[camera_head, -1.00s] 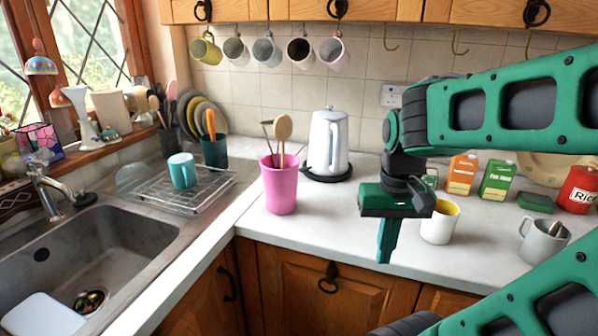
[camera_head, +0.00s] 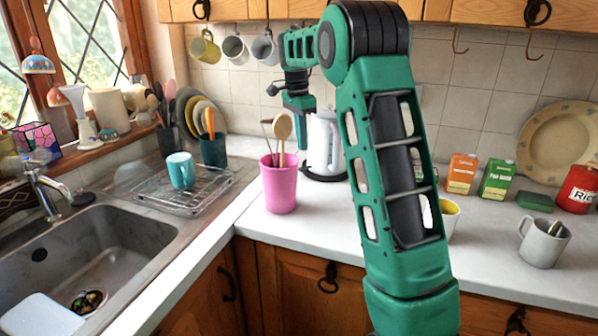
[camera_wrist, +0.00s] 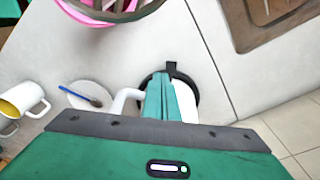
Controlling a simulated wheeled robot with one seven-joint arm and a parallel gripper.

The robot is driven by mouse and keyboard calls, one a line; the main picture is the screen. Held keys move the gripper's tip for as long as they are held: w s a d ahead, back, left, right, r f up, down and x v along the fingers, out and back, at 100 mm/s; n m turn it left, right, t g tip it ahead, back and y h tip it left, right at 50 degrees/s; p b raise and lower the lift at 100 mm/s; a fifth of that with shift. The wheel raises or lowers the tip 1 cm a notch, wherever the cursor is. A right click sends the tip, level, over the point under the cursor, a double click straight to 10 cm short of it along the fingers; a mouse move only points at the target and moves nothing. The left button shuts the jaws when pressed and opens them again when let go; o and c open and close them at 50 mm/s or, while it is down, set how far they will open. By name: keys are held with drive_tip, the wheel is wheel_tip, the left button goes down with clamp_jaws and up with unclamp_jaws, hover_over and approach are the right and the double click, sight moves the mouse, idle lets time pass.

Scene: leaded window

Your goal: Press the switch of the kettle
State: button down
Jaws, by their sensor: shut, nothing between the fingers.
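The kettle (camera_head: 323,143) is white and upright on a dark base at the back of the counter, partly hidden by my arm in the head view. My gripper (camera_head: 304,148) is shut and empty, pointing down at the kettle's left in the picture. In the wrist view my shut fingers (camera_wrist: 160,80) cover part of the kettle. Its white handle (camera_wrist: 125,102) shows to their left, and the dark round base with a black tab (camera_wrist: 172,67) shows beyond the tips. I cannot tell whether the fingers touch anything, nor whether the tab is the switch.
A pink holder (camera_head: 279,184) with wooden utensils stands in front of my gripper. Mugs (camera_head: 234,48) hang above. A dish rack (camera_head: 190,195) is at left, with a teal mug (camera_head: 181,170). A yellow-lined mug (camera_wrist: 22,98) and a white dish (camera_wrist: 78,95) lie left in the wrist view.

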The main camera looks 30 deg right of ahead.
sight(299, 169)
drive_tip(key=w, duration=0.3)
drive_tip(key=shift+a+f+m, duration=0.1)
drive_tip(key=shift+f+m, duration=0.25)
drive_tip(key=shift+m, duration=0.05)
drive_tip(key=shift+s+d+f, duration=0.1)
drive_tip(key=shift+d+f, duration=0.1)
drive_tip(key=shift+f, duration=1.55)
drive_tip(key=shift+s+d+f, duration=0.1)
drive_tip(key=shift+d+f, duration=0.05)
drive_tip(key=shift+f, duration=1.6)
drive_tip(key=shift+f, duration=0.75)
drive_tip(key=shift+w+a+r, duration=0.15)
drive_tip(key=shift+a+r, duration=0.15)
drive_tip(key=shift+a, duration=0.45)
drive_tip(key=shift+w+a+r, duration=0.15)
drive_tip(key=shift+a+r, duration=0.15)
drive_tip(key=shift+a, duration=0.45)
